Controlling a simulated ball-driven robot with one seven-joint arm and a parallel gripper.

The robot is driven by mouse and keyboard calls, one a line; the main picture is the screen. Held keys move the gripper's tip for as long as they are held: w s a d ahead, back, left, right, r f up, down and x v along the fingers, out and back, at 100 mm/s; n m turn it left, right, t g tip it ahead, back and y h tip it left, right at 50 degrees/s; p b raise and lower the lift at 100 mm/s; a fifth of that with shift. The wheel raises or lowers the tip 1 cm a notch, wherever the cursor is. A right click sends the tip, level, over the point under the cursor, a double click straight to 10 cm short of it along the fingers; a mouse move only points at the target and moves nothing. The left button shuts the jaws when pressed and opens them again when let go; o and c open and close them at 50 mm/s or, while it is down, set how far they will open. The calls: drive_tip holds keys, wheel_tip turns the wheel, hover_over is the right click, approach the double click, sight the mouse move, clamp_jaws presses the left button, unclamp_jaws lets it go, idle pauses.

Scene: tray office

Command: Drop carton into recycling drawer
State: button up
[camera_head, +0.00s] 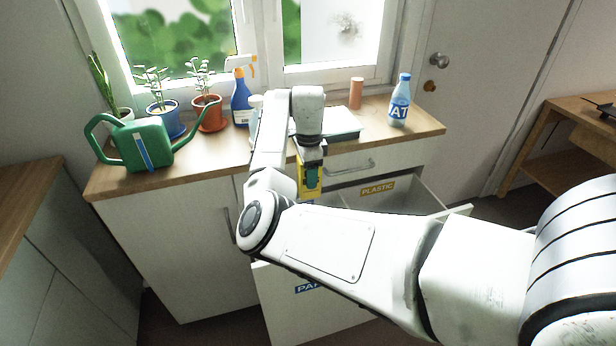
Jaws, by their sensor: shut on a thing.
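My gripper (312,156) is shut on a small yellow and green carton (311,181), which hangs below it in front of the counter edge. The carton is above the open drawer area, and my arm partly covers what lies under it. A drawer labelled PLASTIC (402,181) is pulled open to the right of the carton. A lower drawer front with a blue label beginning "PA" (284,302) stands out below my arm; its inside is mostly hidden.
The wooden counter (222,158) holds a green watering can (140,147), potted plants, a blue spray bottle (241,104), a clear bottle with a blue label (399,104) and an orange cylinder (356,93). A door (484,75) is at the right, beside a wooden table (572,123).

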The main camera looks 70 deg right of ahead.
drive_tip(key=shift+f+b, duration=2.9)
drive_tip(key=shift+f, duration=0.1)
drive_tip(key=o, duration=1.1)
drive_tip(key=shift+r, duration=0.15)
wheel_tip(320, 180, up, 11)
drive_tip(key=shift+f+p, duration=0.2)
drive_tip(key=shift+p, duration=0.1)
